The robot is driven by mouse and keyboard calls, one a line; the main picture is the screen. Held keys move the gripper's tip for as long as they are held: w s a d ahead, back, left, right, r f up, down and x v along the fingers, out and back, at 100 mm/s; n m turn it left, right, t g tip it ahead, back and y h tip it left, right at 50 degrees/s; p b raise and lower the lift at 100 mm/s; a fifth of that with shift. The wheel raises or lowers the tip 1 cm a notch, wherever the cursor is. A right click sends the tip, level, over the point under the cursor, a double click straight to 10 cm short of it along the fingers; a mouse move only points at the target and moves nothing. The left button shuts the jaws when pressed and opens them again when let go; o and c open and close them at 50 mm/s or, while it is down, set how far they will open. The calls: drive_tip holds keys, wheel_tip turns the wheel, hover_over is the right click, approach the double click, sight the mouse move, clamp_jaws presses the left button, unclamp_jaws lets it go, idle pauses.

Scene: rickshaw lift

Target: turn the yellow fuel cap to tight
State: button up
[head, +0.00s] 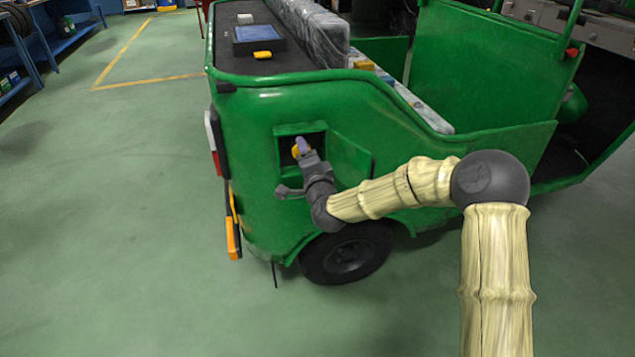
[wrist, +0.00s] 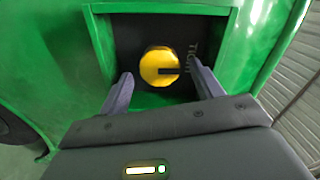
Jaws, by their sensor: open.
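The yellow fuel cap (wrist: 158,66) sits in a dark square recess in the green rickshaw's side. In the wrist view a dark slot or pointer runs from its middle toward the right, toward the lettering "TIGHT" (wrist: 192,58), which is partly hidden by a finger. My gripper (wrist: 158,84) is open, with one finger to the left and one to the right of the cap, and both appear apart from it. In the head view my gripper (head: 301,146) reaches into the recess and covers most of the cap (head: 295,151).
The green hatch door (head: 350,160) stands open to the right of the recess. The rickshaw (head: 250,200) has a wheel (head: 345,255) below my wrist. An orange-handled tool (head: 232,238) hangs at its left corner. The green floor at left is clear.

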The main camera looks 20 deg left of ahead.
drive_tip(key=p+v, duration=0.1)
drive_tip(key=v, duration=1.5)
drive_tip(key=shift+d, duration=0.25)
drive_tip(key=shift+s, duration=0.15)
